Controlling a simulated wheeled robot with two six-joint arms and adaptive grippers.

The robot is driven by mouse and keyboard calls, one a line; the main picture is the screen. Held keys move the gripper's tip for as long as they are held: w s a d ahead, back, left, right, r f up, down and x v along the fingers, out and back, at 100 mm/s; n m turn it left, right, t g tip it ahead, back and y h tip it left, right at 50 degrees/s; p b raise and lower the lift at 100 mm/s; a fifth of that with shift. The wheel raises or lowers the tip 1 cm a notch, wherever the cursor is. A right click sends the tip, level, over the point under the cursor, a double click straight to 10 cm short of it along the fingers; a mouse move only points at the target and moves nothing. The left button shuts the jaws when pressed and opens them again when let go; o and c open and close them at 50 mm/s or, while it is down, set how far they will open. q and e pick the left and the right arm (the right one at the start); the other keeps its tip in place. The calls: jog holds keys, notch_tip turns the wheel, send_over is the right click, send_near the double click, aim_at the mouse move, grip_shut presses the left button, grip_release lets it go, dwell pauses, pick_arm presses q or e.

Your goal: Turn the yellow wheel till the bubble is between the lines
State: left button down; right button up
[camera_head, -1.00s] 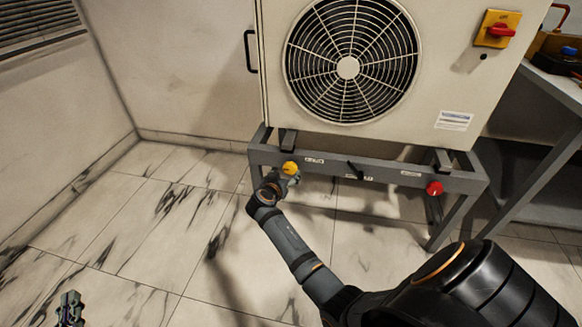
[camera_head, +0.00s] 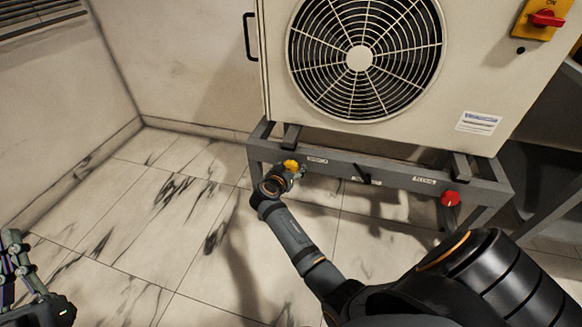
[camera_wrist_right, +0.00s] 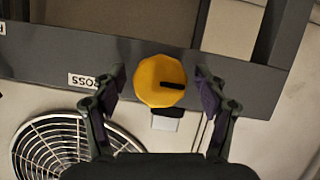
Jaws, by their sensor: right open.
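The yellow wheel (camera_head: 290,165) sits on the front of the grey stand rail, towards its left end. It also shows in the right wrist view (camera_wrist_right: 156,80), with a black mark on its face. My right gripper (camera_wrist_right: 160,78) is open, with one finger on each side of the wheel and a visible gap at both sides. In the head view the wrist partly hides the wheel. My left gripper (camera_head: 20,268) is at the lower left edge, partly cut off, away from the stand. I cannot make out the bubble or its lines in either view.
The grey rail (camera_head: 395,177) carries white labels, a black lever (camera_head: 362,175) and a red knob (camera_head: 450,198) to the right. Above is the cream fan unit (camera_head: 470,60) with a red-and-yellow switch (camera_head: 545,18). The tiled floor (camera_head: 150,220) at left is clear.

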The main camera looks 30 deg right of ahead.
jog(key=c, duration=1.2)
jog(key=shift+o, duration=0.2)
